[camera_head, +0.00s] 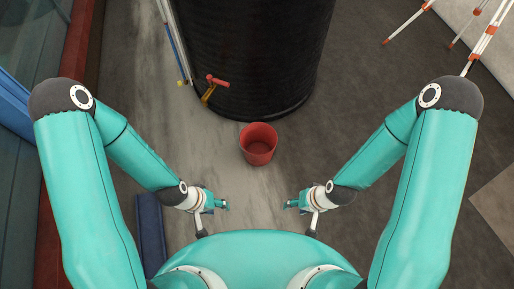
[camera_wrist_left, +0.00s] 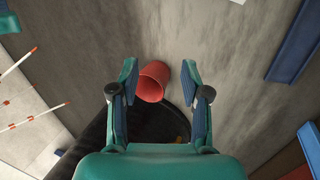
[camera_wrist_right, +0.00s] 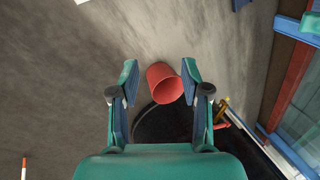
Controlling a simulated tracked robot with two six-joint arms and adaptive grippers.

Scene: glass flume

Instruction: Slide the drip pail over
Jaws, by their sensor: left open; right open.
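The drip pail (camera_head: 258,144) is a small red open-topped bucket. Neither touches the pail. In the left wrist view the pail (camera_wrist_left: 153,82) shows beyond the open fingers. In the right wrist view it (camera_wrist_right: 165,83) also shows beyond the fingers.
The black ribbed tank (camera_head: 255,50) stands just behind the pail. A blue beam (camera_head: 150,232) lies on the floor at the left. Orange-and-white tripod legs (camera_head: 408,22) stand at the back right. The grey floor right of the pail is clear.

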